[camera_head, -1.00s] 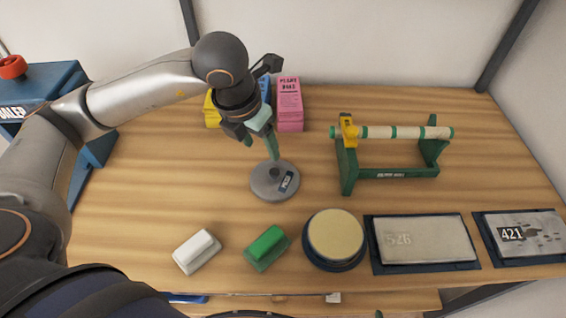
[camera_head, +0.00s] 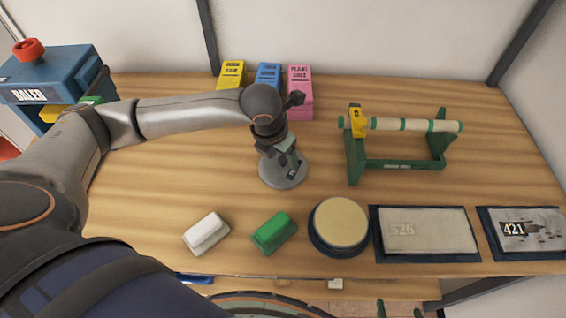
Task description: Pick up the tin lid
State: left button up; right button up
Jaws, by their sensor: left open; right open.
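A round tin (camera_head: 314,240) with a dark blue rim and a flat tan top (camera_head: 339,222) sits at the front middle of the table; I cannot tell if that top is a lid. A grey round disc (camera_head: 275,181) with a small label lies flat further back. My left gripper (camera_head: 288,160) points down over this disc, open, its green fingers covering part of it. I cannot tell whether they touch it. Two green tips at the bottom edge look like my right gripper (camera_head: 410,311), apart and empty, mostly out of view.
A white block (camera_head: 206,233) and a green block (camera_head: 273,233) lie left of the tin. Plates marked 526 (camera_head: 425,234) and 421 (camera_head: 525,233) lie right. A green stand (camera_head: 400,163) holds a rod. Yellow, blue and pink boxes (camera_head: 300,95) stand behind. A blue baler (camera_head: 60,75) is back left.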

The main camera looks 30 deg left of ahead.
pick_arm(q)
grip_shut()
dwell(0.5)
